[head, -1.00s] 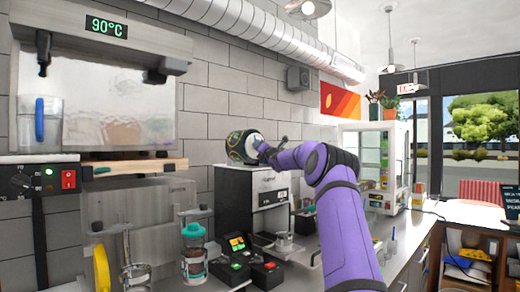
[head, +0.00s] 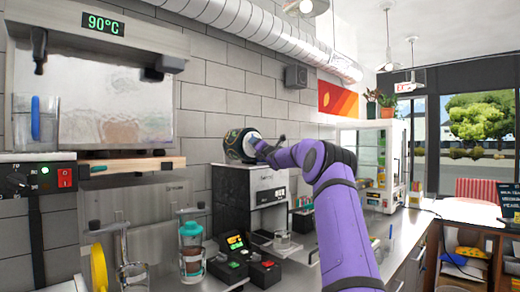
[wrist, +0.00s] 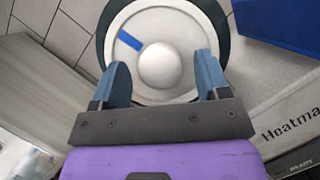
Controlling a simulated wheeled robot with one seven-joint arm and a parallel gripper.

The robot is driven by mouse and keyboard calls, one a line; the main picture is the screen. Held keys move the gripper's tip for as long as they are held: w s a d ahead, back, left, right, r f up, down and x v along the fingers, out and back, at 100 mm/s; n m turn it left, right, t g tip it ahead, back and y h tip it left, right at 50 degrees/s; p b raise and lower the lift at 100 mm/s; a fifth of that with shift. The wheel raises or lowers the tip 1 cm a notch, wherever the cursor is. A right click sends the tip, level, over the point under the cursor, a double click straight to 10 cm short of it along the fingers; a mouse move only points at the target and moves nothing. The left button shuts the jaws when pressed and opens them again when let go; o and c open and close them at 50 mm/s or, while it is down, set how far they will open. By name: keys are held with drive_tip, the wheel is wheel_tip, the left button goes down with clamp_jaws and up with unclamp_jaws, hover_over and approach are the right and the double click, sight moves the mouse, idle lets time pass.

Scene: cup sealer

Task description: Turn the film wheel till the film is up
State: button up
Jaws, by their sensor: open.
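The film wheel (wrist: 138,18) is a round white disc with a dome-shaped hub (wrist: 166,62) and a blue mark (wrist: 130,40) at its upper left, in the wrist view. A dark round rim shows behind it. In the head view the dark film roll (head: 238,146) sits on top of the cup sealer (head: 236,196). My gripper (wrist: 164,70) is open, its two blue fingers on either side of the hub and in front of the disc. I cannot tell whether the fingers touch it. In the head view my gripper (head: 264,150) is at the roll's right side.
A cup (head: 282,240) stands at the sealer's front. A white glass-front cabinet (head: 372,160) is to the right. A blue block (wrist: 282,22) shows upper right in the wrist view.

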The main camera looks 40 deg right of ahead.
drive_tip(key=v, duration=1)
drive_tip(key=shift+s+f, duration=0.2)
drive_tip(key=shift+s, duration=0.15)
drive_tip(key=shift+a, duration=0.1)
drive_tip(key=shift+a, duration=0.1)
